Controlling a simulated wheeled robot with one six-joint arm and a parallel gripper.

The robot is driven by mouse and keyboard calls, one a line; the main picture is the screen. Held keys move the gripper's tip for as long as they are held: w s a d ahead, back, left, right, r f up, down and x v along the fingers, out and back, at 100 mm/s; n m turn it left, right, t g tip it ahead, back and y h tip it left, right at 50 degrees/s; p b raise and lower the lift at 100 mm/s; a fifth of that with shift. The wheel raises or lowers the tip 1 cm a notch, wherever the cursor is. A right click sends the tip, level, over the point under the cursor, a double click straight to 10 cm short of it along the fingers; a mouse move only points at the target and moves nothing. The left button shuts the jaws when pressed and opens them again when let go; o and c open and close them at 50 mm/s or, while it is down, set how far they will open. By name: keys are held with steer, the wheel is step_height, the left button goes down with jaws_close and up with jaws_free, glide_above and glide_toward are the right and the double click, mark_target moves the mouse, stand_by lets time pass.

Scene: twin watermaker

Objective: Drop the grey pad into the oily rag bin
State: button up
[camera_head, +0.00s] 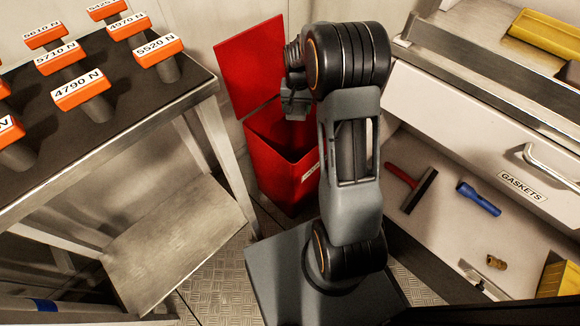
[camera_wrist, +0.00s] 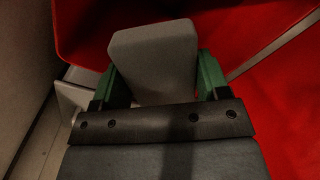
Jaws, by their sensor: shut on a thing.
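The grey pad (camera_wrist: 153,62) is a pale block between the green fingers of my gripper (camera_wrist: 158,78) in the wrist view. The gripper is shut on it. In the head view my gripper (camera_head: 295,103) is over the mouth of the red bin (camera_head: 283,172), with the arm partly in front of it. I cannot pick the pad out from the gripper there. The bin's red lid (camera_head: 250,58) stands open at the back. Red bin surfaces (camera_wrist: 288,110) fill much of the wrist view behind the pad.
A dark-topped bench (camera_head: 185,92) with several orange-topped weights is close on the left.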

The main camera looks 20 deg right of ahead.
steer(key=shift+f+b, duration=2.05)
steer(key=shift+f, duration=0.6)
steer(key=o, duration=1)
step_height(320, 180, up, 14)
steer(key=p, duration=0.5)
steer(key=shift+p, duration=0.35)
